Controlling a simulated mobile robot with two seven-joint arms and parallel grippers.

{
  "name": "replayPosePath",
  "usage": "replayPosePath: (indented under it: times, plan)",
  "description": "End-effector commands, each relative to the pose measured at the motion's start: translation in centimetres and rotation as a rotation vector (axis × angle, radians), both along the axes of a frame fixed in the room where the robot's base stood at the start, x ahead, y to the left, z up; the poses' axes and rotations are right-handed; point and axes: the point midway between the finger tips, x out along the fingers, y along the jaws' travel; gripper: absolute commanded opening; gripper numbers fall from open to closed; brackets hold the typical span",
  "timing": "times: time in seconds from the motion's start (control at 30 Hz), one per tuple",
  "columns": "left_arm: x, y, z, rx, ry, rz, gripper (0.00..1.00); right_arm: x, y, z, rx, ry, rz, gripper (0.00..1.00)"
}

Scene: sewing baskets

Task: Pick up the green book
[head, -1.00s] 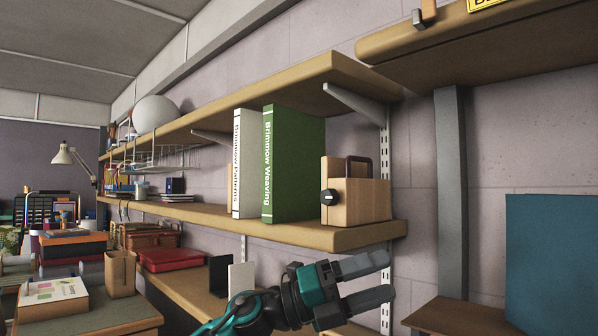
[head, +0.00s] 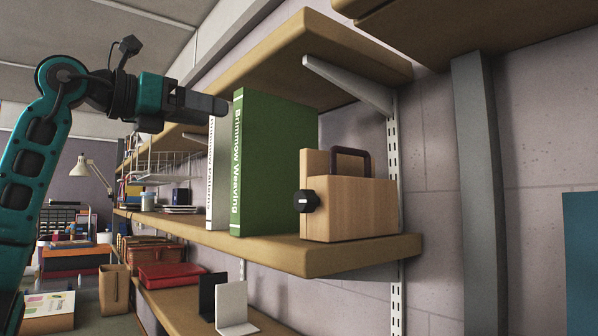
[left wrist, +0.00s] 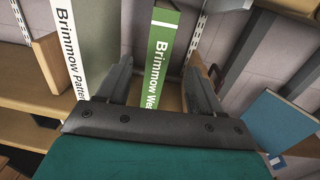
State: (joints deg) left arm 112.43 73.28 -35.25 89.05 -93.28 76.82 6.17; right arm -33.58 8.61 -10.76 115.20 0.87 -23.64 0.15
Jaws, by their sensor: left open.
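The green book (head: 272,165), with "Brimmow Weaving" on its spine, stands upright on the middle wooden shelf. A white book (head: 216,172) stands just left of it. My left gripper (head: 222,106) is raised in front of the upper part of the spines. In the left wrist view, its two fingers (left wrist: 157,80) are spread apart, with the green spine (left wrist: 158,60) showing between them and the white book (left wrist: 70,45) outside the left finger. Nothing is held. The right gripper is in neither view.
A wooden box (head: 350,208) with a black knob stands right of the green book. An upper shelf (head: 300,45) hangs above the books. A wire basket (head: 165,165) is further left, and white and black bookends (head: 232,305) stand on the shelf below.

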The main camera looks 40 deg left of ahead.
Motion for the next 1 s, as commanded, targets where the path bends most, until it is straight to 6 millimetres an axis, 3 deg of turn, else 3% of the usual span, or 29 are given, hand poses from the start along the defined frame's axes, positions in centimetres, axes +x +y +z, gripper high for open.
replayPosePath:
  times: [0.13, 0.3, 1.0]
  plan:
    - [0.8, 0.1, 0.1, -0.001, 0.0, 0.011, 0.66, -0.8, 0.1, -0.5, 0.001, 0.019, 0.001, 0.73]
    - [4.0, -0.6, 0.1, -0.001, 0.001, 0.009, 0.66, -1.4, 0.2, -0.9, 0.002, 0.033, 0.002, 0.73]
    - [12.0, -2.4, -0.8, -0.001, -0.003, 0.009, 0.66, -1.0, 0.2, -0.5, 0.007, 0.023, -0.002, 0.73]
